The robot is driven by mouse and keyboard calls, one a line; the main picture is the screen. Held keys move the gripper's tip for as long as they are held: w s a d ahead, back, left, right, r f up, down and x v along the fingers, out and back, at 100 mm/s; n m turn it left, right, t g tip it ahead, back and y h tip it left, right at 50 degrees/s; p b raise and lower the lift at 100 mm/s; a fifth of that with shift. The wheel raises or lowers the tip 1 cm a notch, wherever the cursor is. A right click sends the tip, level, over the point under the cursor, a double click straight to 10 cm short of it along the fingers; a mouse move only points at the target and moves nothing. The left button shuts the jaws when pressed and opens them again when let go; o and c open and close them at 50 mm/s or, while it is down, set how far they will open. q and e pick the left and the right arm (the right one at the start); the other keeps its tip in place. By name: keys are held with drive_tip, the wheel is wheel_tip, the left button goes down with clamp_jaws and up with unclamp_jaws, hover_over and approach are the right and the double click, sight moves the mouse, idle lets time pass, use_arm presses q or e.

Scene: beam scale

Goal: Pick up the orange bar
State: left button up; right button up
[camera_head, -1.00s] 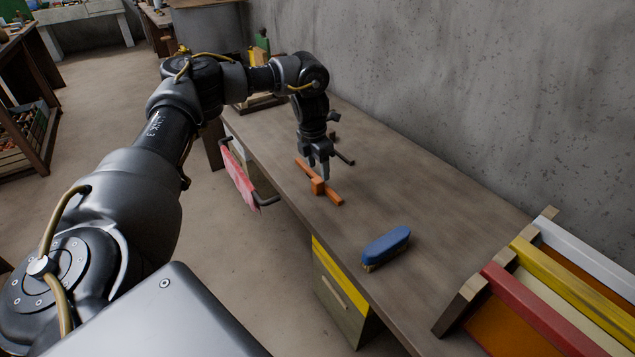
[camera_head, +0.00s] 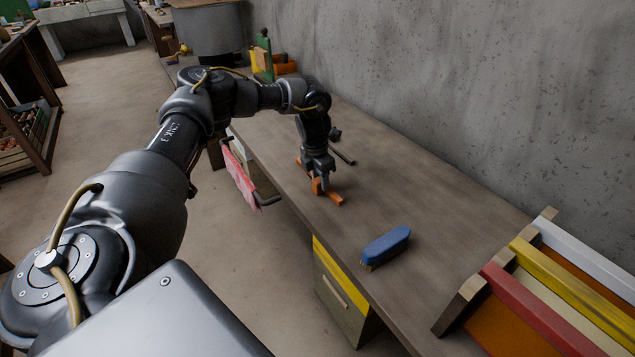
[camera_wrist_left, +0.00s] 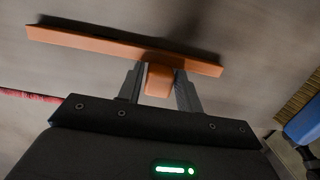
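The orange bar (camera_head: 336,198) lies on the workbench near its front edge, partly hidden by my left gripper (camera_head: 322,185). In the left wrist view the long bar (camera_wrist_left: 90,42) runs across the upper part, with a short orange block (camera_wrist_left: 158,80) standing out from its middle. My left gripper's fingers (camera_wrist_left: 160,74) are down at the bar, apart, one on each side of that block. A small gap shows beside the block, so the fingers look open around it. My right gripper is not in view.
A blue brush (camera_head: 386,246) lies on the workbench (camera_head: 440,225) to the right of the bar. A dark rod (camera_head: 343,155) lies just behind the gripper. A rack of coloured bars (camera_head: 545,305) stands at the lower right. The bench's middle is clear.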

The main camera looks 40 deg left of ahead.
use_arm(q)
drive_tip(key=c, duration=0.6)
drive_tip(key=shift+o, duration=0.2)
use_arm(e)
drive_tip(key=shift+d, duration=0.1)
use_arm(q)
drive_tip(key=shift+r, duration=0.15)
drive_tip(key=shift+r, duration=0.55)
drive_tip(key=r, duration=0.2)
drive_tip(key=shift+s+d+r, duration=0.15)
drive_tip(key=shift+d+r, duration=0.25)
drive_tip(key=s+d+r, duration=0.7)
drive_tip(key=d+r, duration=0.2)
drive_tip(key=d, duration=0.1)
drive_tip(key=shift+s+d, duration=0.3)
drive_tip(key=shift+s, duration=0.05)
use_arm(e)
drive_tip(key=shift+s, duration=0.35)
